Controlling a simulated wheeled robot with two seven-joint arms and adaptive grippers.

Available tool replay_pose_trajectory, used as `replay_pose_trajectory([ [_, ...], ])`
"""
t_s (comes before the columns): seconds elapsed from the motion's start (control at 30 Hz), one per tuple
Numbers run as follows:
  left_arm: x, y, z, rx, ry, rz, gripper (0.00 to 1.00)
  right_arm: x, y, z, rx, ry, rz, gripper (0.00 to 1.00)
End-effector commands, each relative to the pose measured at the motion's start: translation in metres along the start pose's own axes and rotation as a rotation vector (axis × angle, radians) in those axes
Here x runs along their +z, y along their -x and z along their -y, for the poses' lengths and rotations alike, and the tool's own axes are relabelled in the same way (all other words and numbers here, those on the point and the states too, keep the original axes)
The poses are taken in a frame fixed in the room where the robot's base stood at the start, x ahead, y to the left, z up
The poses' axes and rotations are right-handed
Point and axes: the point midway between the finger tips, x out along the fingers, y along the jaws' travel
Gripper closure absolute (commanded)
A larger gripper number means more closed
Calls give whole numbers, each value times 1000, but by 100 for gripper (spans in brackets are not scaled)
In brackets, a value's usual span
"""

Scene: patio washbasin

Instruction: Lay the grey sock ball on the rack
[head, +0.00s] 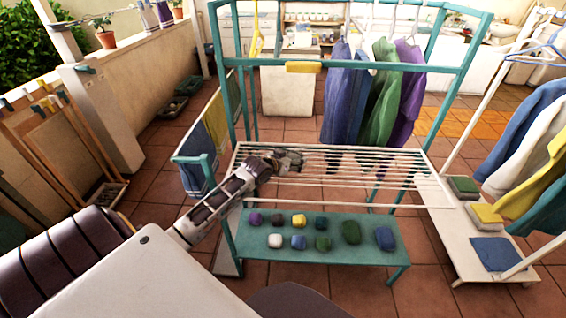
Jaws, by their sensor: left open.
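My left gripper (289,160) is open over the left part of the rack (350,163), a frame of thin pale bars in a teal stand. Dark grey shapes show at its fingers. I cannot tell whether the grey sock ball is among them, or whether the fingers touch the bars. On the teal shelf (250,247) below the rack lie several sock balls, among them a purple one (255,218), a white one (275,241), a dark green one (351,232) and a blue one (385,238). None there is clearly grey. My right gripper is not in view.
Blue, green and purple garments (385,95) hang behind the rack from the stand's upper bar. A white trolley (448,245) with folded cloths stands at the right. Towels (215,125) hang at the left side. The middle and right of the rack's bars look bare.

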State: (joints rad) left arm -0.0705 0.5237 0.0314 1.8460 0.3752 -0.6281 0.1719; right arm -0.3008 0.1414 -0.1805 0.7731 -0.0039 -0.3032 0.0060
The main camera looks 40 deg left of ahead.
Motion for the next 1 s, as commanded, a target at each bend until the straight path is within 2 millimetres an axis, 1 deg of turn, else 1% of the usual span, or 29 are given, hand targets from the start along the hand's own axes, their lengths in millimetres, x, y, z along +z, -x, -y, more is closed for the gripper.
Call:
replay_pose_trajectory([
  [0.27, 1, 15, 0, 0, -1, 1, 21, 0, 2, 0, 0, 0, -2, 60],
  [0.53, 1, 37, 0, 0, 0, 1, 21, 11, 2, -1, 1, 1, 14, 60],
  [1.0, 1, 76, 0, 0, 1, 2, 21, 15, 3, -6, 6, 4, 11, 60],
])
